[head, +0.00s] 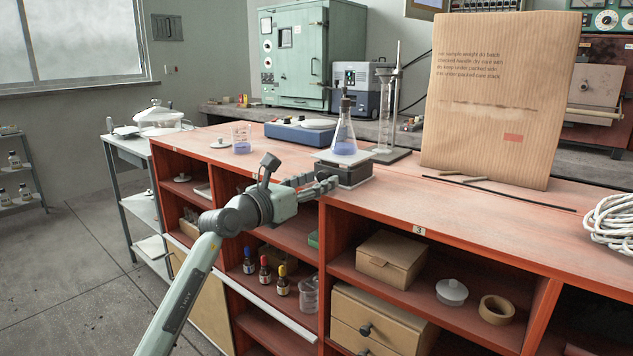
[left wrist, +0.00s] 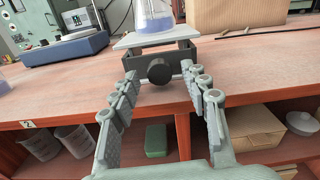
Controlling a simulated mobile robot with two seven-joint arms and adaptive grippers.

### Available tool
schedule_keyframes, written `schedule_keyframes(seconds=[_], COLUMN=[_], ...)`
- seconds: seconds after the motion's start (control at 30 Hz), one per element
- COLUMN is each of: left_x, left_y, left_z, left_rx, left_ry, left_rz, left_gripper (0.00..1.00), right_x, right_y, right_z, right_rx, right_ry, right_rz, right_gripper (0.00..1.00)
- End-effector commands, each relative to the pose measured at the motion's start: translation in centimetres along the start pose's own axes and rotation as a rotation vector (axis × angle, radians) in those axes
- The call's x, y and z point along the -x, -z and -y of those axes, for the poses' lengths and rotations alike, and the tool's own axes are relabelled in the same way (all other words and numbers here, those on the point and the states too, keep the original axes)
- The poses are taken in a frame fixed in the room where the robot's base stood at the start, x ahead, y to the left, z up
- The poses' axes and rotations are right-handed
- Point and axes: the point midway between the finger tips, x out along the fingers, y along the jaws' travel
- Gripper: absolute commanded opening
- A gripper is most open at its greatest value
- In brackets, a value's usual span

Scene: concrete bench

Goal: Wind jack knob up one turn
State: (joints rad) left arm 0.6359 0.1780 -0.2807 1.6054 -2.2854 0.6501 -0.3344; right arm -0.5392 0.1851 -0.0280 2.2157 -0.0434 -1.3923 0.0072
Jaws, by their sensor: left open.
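The lab jack (head: 345,172) stands near the front edge of the red bench, with a pale top plate. A conical flask (head: 344,135) with blue liquid and a dark stopper stands upright on it. In the left wrist view the jack (left wrist: 184,56) has a round black knob (left wrist: 159,71) facing me. My left gripper (head: 325,184) is at the jack's front; in the left wrist view its open fingers (left wrist: 160,82) lie on either side of the knob, apart from it. The knob is hidden behind the fingers in the head view. My right gripper is not in view.
A blue stirrer or scale (head: 300,132) and a beaker (head: 241,138) stand left of the jack. A glass cylinder on a stand (head: 388,110) is close behind right. A tall cardboard sheet (head: 490,100), thin rods and a coiled cable (head: 612,222) are right. Shelves lie below the bench edge.

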Motion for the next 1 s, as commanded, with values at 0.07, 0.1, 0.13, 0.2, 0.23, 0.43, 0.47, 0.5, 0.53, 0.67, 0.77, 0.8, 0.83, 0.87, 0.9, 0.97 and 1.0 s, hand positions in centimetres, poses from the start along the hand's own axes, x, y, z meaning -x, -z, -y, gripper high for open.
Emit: schedule_keyframes(seconds=[0.07, 0.1, 0.13, 0.2, 0.23, 0.43, 0.47, 0.5, 0.53, 0.67, 0.77, 0.8, 0.83, 0.87, 0.9, 0.97, 1.0], left_x=[-0.23, -0.25, -0.25, -0.24, -0.23, -0.21, -0.21, -0.21, -0.20, -0.20, -0.18, -0.16, -0.15, -0.15, -0.15, -0.17, -0.17], left_y=[-0.03, -0.02, -0.02, -0.01, -0.01, 0.00, 0.00, 0.00, 0.01, 0.01, 0.04, 0.09, 0.10, 0.14, 0.14, 0.11, 0.09], left_z=[0.03, 0.03, 0.03, 0.03, 0.03, 0.02, 0.01, 0.01, 0.01, 0.01, -0.03, -0.08, -0.12, -0.13, -0.14, -0.10, -0.10], left_rx=[-0.001, -0.001, -0.001, -0.001, -0.001, -0.001, -0.001, -0.001, -0.001, -0.001, -0.024, -0.062, -0.098, -0.135, -0.182, -0.233, -0.250], left_ry=[0.000, 0.000, 0.000, 0.000, 0.000, 0.000, 0.000, 0.000, 0.000, 0.000, 0.000, -0.001, -0.001, -0.001, -0.001, 0.000, 0.000], left_rz=[0.000, 0.000, 0.000, 0.000, 0.000, 0.000, 0.000, 0.000, 0.000, 0.000, -0.001, -0.002, -0.002, -0.002, -0.002, -0.001, -0.001], left_gripper=[0.46, 0.46, 0.46, 0.46, 0.46, 0.26, 0.22, 0.17, 0.14, 0.00, 0.00, 0.00, 0.00, 0.00, 0.00, 0.00, 0.00], right_x=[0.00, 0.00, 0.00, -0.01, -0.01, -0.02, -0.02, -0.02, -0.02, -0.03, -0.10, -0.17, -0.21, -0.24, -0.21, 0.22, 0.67], right_y=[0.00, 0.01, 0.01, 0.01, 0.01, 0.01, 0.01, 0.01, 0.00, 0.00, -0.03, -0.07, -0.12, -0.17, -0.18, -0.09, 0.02], right_z=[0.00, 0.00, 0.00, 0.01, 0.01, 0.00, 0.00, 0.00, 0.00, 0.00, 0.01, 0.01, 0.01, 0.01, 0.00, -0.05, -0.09], right_rx=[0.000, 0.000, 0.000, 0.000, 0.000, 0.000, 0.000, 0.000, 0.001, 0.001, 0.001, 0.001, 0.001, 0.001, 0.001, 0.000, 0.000], right_ry=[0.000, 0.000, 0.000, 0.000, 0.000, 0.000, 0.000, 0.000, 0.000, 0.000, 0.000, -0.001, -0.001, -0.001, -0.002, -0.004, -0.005], right_rz=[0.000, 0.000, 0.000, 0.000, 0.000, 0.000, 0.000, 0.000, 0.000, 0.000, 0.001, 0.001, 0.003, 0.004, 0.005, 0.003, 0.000], right_gripper=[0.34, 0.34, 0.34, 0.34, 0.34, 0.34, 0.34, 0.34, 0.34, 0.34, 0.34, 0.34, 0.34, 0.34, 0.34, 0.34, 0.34])
